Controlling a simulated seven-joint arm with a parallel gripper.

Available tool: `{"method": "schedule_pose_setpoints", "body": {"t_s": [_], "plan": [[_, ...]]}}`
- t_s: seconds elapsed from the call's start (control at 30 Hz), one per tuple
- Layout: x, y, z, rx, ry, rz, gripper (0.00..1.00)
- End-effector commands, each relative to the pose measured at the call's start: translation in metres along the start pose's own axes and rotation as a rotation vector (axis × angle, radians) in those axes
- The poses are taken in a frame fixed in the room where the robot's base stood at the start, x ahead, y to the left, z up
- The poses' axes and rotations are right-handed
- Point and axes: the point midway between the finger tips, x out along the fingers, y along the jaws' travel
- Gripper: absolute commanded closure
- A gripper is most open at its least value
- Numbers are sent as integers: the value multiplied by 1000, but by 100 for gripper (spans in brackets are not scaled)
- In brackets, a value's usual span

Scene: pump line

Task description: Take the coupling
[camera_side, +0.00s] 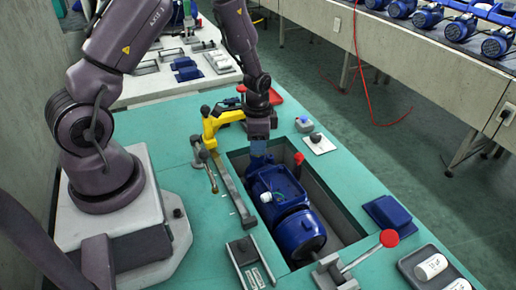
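My gripper (259,133) points down over the far end of the recess in the teal table, just behind the blue motor (287,212). A small blue-grey part (258,150) shows directly under it, and the view does not tell whether the gripper holds it. The fingers are too small and dark to tell open from shut. The motor lies in the recess (345,232). I cannot tell for sure which thing is the coupling.
A yellow clamp (222,120) stands left of my gripper. A red-knobbed lever (389,239) rises at the front right. A tray (408,265) holds white cylinders. A blue block (387,213) lies right of the recess. A small knobbed white plate (319,145) lies behind it.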

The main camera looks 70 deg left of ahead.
Motion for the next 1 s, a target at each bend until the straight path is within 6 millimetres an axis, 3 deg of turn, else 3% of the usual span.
{"method": "schedule_pose_setpoints", "body": {"t_s": [0.17,0.3,1.0], "plan": [[0,0,0,1,0,0,62],[0,0,0,0,0,0,92],[-8,0,0,0,-1,1,92]]}}
